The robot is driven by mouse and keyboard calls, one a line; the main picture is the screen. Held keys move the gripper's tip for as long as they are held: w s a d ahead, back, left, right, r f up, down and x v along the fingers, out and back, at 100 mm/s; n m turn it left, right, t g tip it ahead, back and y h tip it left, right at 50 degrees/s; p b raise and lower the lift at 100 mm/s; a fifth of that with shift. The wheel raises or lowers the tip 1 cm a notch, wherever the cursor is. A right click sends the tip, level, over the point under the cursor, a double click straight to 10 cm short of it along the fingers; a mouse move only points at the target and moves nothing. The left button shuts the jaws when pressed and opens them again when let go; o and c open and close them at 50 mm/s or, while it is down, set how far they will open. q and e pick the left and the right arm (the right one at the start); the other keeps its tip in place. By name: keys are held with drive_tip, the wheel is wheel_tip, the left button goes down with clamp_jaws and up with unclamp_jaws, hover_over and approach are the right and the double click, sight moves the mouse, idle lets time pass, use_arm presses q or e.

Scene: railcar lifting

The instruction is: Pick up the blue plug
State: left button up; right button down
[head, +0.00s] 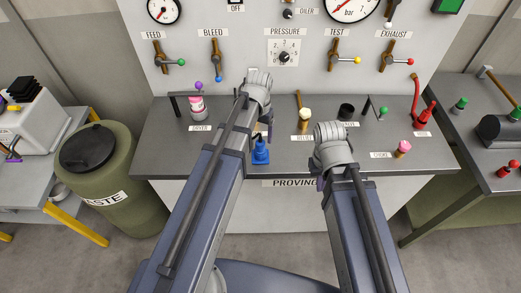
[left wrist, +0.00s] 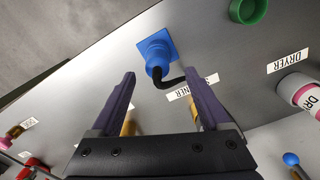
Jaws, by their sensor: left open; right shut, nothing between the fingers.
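The blue plug (head: 260,152) stands on the grey bench near its front edge, with a square base and a short black cable at its top. It also shows in the left wrist view (left wrist: 158,56), beyond my fingertips. My left gripper (head: 265,122) is just behind and above the plug in the head view, partly hidden by its own wrist. In the left wrist view my left gripper (left wrist: 160,88) is open and empty, with the plug ahead of the gap between its fingers. My right gripper (head: 321,181) is shut and empty near the bench front, mostly hidden by its wrist.
A yellow-topped part (head: 305,116), a black cup (head: 346,111), a pink-topped part (head: 404,148) and a red lever tool (head: 425,115) stand to the right. The gauge panel (head: 230,50) rises behind.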

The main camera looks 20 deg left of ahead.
sight(260, 142)
use_arm(q)
drive_tip(key=shift+f, duration=0.1)
drive_tip(key=f+b, duration=0.5)
drive_tip(key=shift+d, duration=0.2)
drive_tip(key=shift+s, duration=0.1)
clamp_jaws()
idle(0.5)
